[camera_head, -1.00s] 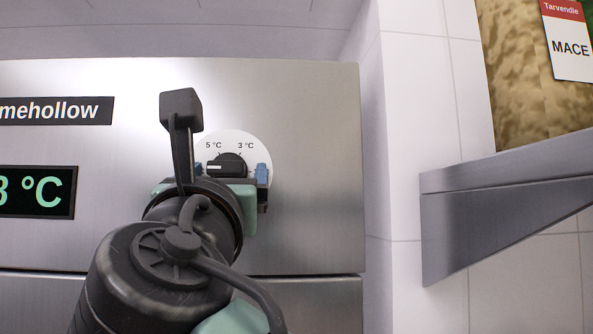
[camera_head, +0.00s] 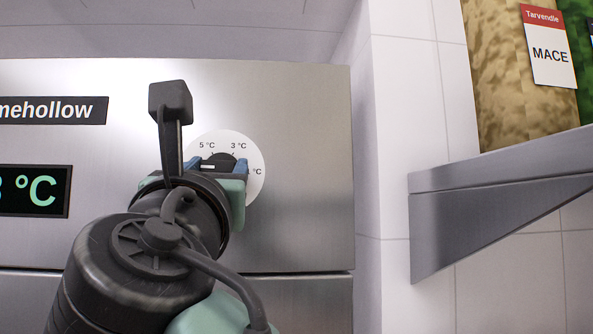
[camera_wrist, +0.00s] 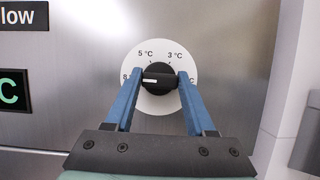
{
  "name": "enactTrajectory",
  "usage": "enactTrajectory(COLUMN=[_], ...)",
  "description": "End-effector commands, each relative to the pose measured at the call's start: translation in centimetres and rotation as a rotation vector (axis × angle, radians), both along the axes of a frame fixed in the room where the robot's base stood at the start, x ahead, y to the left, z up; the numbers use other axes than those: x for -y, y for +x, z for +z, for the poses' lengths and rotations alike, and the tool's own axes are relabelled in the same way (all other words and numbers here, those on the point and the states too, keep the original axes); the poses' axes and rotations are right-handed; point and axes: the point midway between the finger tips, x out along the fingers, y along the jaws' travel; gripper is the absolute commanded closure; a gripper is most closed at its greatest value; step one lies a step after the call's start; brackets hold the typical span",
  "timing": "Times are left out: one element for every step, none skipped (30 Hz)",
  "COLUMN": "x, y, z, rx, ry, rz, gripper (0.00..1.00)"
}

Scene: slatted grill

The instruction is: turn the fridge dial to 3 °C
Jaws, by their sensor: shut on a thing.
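The fridge dial is a black knob (camera_wrist: 159,79) with a white pointer mark, set on a round white plate (camera_head: 252,150). In the wrist view the plate reads 8 at left, 5 °C at upper left, 3 °C at upper right, and a partly hidden °C label at right. The white mark points left, toward the 8. My gripper (camera_wrist: 157,82) has its blue fingers shut on the knob, one at its left and one at its right. In the head view the gripper (camera_head: 217,166) hides the lower part of the knob and plate.
A display (camera_head: 35,190) on the steel fridge front (camera_head: 300,150) reads °C with its first digit partly cut off. A nameplate (camera_head: 50,110) sits above it. A metal shelf (camera_head: 500,200) juts out at right, below a MACE package (camera_head: 549,50).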

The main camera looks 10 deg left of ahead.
Motion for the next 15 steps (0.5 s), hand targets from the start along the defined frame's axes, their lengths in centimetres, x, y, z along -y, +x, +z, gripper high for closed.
enactTrajectory(x=[-0.02, -0.04, -0.06, -0.1, -0.11, -0.12, -0.18, -0.19, -0.22, -0.26, -0.24, -0.28, -0.28, -0.32, -0.31], y=[0.1, 0.1, 0.1, 0.1, 0.1, 0.09, 0.07, 0.04, 0.04, 0.05, 0.05, 0.01, 0.02, 0.03, 0.03], z=[-0.25, -0.28, -0.32, -0.35, -0.37, -0.4, -0.39, -0.4, -0.43, -0.44, -0.43, -0.4, -0.41, -0.41, -0.39], rx=[-0.007, -0.011, -0.017, -0.022, -0.026, -0.034, -0.039, -0.045, -0.055, -0.062, -0.07, -0.079, -0.087, -0.095, -0.106], ry=[0.015, 0.028, 0.046, 0.06, 0.077, 0.103, 0.124, 0.146, 0.176, 0.201, 0.227, 0.263, 0.29, 0.317, 0.354], rz=[-0.001, -0.001, 0.0, 0.0, 0.0, 0.0, 0.001, 0.002, 0.001, 0.002, 0.002, 0.002, 0.002, 0.002, 0.002], gripper=[1.0, 1.0, 1.0, 1.0, 1.0, 1.0, 1.0, 1.0, 1.0, 1.0, 1.0, 1.0, 1.0, 1.0, 1.0])
